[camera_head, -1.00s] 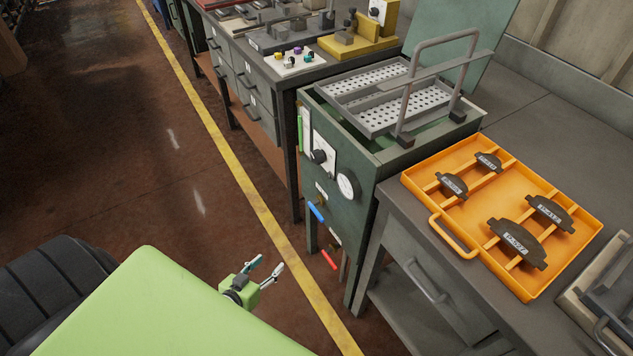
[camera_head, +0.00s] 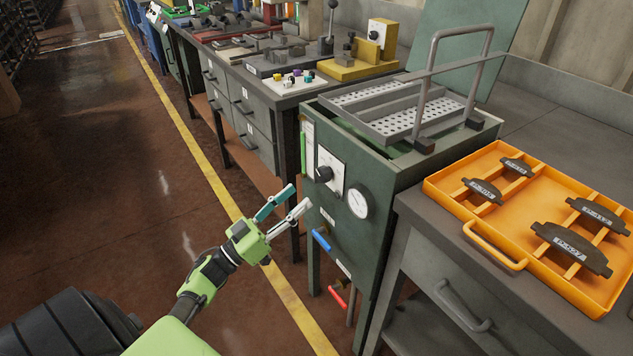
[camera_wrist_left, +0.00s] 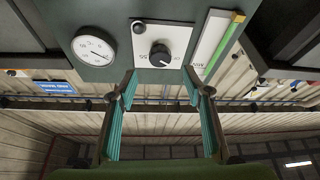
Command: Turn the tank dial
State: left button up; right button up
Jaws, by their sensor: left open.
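The green tank (camera_head: 352,235) stands at the middle right. On its front is a black dial (camera_head: 324,174) on a white plate, with a round white gauge (camera_head: 358,203) beside it. The dial also shows in the left wrist view (camera_wrist_left: 159,54), ahead of and between the two fingers. My left gripper (camera_head: 291,199) is open and empty, to the left of the tank front and a little below the dial, apart from it. In the left wrist view its teal-padded fingers (camera_wrist_left: 160,92) are spread. My right gripper is not in view.
Blue (camera_head: 321,240) and red (camera_head: 338,296) valve handles sit lower on the tank front. An orange tray (camera_head: 484,245) with brake shoes lies on the right bench. Perforated baskets (camera_head: 405,112) sit on the tank top. The floor left of the tank is clear.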

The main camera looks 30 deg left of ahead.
aim_at(320, 178)
pick_arm(q)
jog(key=x, duration=0.7)
jog(key=shift+w+d+r, duration=0.1)
jog(key=shift+w, duration=0.2)
jog(key=c, duration=1.1)
